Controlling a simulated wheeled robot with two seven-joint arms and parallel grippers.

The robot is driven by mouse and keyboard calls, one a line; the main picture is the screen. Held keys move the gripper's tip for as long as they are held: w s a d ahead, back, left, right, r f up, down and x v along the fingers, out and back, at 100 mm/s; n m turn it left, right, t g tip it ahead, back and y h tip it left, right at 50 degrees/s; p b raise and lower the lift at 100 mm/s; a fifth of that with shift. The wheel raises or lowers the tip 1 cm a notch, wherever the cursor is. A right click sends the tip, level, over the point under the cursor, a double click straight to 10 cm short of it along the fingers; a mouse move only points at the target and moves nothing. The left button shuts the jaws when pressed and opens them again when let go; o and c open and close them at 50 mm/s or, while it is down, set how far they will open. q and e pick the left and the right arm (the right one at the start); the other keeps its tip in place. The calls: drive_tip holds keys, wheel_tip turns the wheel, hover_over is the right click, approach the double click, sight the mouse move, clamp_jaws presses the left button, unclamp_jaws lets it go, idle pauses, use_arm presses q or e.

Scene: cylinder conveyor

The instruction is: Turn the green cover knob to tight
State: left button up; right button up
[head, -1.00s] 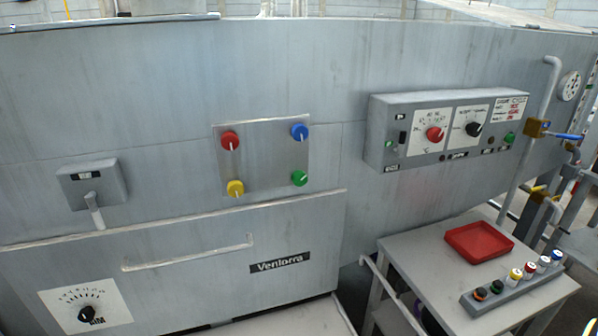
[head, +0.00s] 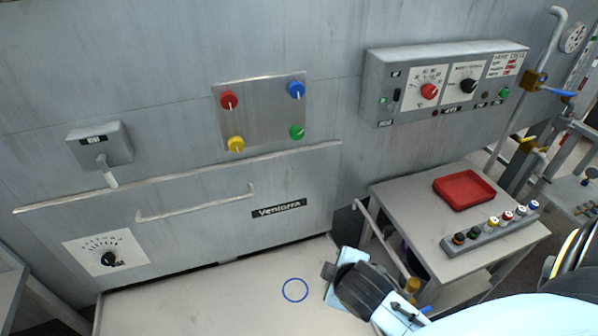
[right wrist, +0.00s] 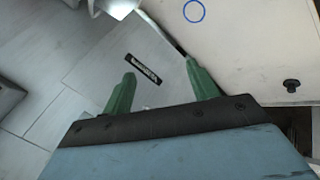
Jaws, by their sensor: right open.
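The green knob (head: 297,132) sits at the lower right corner of a square metal plate (head: 262,105) on the grey wall, with red, blue and yellow knobs at the other corners. It has a pale pointer mark; its exact setting is too small to read. My right gripper (head: 335,272) shows in the head view low in front of the machine, below and right of the green knob and well apart from it. In the right wrist view its two green fingers (right wrist: 163,85) are spread and empty. The green knob is not in that view. My left gripper is not in view.
A handle bar (head: 195,203) and a ledge run below the plate. A lever box (head: 100,145) is at left, and a control box (head: 445,85) juts out at right. A table with a red tray (head: 464,190) stands at right. A blue ring (head: 295,290) marks the pale surface below.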

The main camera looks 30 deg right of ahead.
drive_tip(key=w+d+r+n+t+h, duration=0.1)
drive_tip(key=w+d+r+n+t, duration=0.25)
drive_tip(key=w+n, duration=0.25)
drive_tip(key=w+d+r+n+t+h, duration=0.25)
drive_tip(key=w+r+n, duration=0.2)
drive_tip(key=w, duration=0.25)
drive_tip(key=n+t+y, duration=0.2)
drive_tip(key=n+t, duration=0.3)
drive_tip(key=n, duration=0.8)
approach(298, 134)
drive_tip(key=shift+y, duration=0.35)
drive_tip(key=b+x, duration=0.1)
drive_tip(key=x, duration=0.8)
drive_tip(key=shift+w+d, duration=0.15)
drive_tip(key=shift+d, duration=0.1)
drive_tip(key=c, duration=1)
